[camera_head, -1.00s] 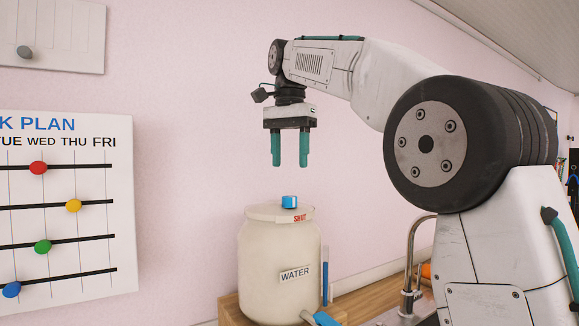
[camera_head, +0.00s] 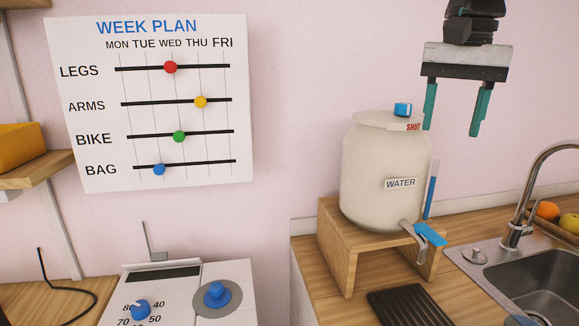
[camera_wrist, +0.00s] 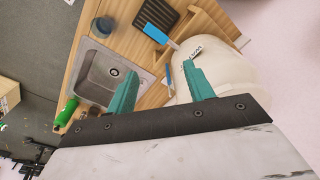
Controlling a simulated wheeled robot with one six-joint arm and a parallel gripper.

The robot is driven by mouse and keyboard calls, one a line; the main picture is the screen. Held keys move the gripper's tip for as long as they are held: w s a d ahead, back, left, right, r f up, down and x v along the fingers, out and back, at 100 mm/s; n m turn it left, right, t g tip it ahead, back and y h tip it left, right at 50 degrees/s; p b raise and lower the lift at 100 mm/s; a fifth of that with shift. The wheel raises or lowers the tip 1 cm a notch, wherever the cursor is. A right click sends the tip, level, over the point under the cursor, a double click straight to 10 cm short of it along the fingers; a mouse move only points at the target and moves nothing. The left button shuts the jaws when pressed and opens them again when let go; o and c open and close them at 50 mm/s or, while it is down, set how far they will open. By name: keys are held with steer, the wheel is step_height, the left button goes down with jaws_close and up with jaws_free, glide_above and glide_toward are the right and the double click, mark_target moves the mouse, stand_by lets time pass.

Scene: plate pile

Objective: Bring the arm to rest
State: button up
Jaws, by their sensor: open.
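My gripper (camera_head: 455,108) hangs at the upper right of the head view, fingers pointing down, with a clear gap between its two teal fingers. It is open and empty. It is in front of the wall, up and to the right of the cream water jar (camera_head: 380,165). The wrist view also shows my gripper (camera_wrist: 162,85) with nothing between its fingers, and the water jar (camera_wrist: 222,80) beside and beyond the right finger. Most of my arm is outside the head view.
The jar stands on a wooden stand (camera_head: 345,255), its blue-handled tap (camera_head: 430,234) at the front. A sink (camera_head: 540,268) with a tall faucet (camera_head: 520,205) is at the right. A week plan board (camera_head: 150,100) hangs on the wall. A white device (camera_head: 180,285) stands below it.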

steer(key=s+d+f+n, duration=0.1)
steer(key=s+f+n, duration=0.4)
steer(key=s+f, duration=1.4)
step_height(320, 180, down, 4)
steer(key=shift+s+d+f+n+t, duration=0.15)
steer(key=shift+s+n+t, duration=0.1)
steer(key=shift+n+t, duration=0.15)
